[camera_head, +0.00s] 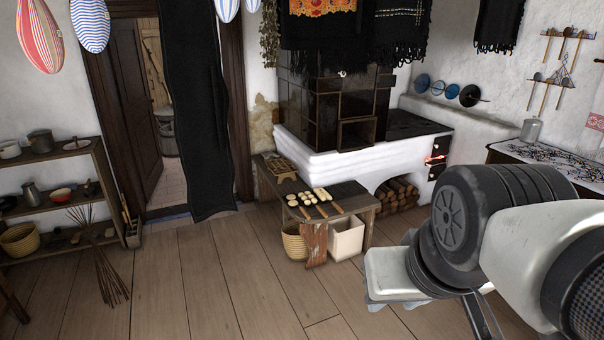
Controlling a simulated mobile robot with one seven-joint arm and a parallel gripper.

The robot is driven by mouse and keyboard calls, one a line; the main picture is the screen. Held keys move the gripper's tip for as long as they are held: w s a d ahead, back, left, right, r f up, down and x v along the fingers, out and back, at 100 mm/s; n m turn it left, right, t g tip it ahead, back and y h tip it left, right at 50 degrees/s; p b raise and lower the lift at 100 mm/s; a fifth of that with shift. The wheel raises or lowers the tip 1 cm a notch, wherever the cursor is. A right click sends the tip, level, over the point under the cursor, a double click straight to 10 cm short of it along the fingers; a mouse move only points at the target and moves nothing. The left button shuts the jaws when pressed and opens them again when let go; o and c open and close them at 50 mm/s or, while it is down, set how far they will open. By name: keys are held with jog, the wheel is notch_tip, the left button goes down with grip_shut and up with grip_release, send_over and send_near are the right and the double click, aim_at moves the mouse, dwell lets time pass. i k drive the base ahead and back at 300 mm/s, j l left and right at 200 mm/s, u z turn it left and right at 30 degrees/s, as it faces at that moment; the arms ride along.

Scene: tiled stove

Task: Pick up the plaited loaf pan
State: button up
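A small brown footed pan or rack (280,168) stands at the far left end of the low wooden bench (352,203). It may be the plaited loaf pan, but it is too small to tell for sure. Rows of pale rolls or loaves (304,199) lie on the same bench, nearer to me. My arm fills the lower right. The white part at its end (392,272) seems to be my gripper, well in front of the bench and to its right. Its fingers are not clear, so I cannot see whether it is open or shut.
A wicker basket (294,242) and a pale bin (346,238) stand under the bench. The tiled stove (300,138) is behind it, with firewood (396,193) below. A shelf (62,205) with pots is on the left. The plank floor (215,285) before the bench is clear.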

aim_at(322, 195)
jog(key=i+l+z, duration=0.15)
jog(key=i, duration=0.35)
jog(key=i+z, duration=0.1)
jog(key=i, duration=0.45)
jog(key=i+z, duration=0.15)
jog(key=i, duration=0.35)
jog(key=i+j+z, duration=0.1)
jog(key=i, duration=0.45)
jog(key=i+j+z, duration=0.15)
jog(key=i, duration=0.35)
jog(key=i+j+z, duration=0.15)
jog(key=i, duration=0.35)
jog(key=i+j+z, duration=0.1)
jog(key=i, duration=0.45)
jog(key=j, duration=0.1)
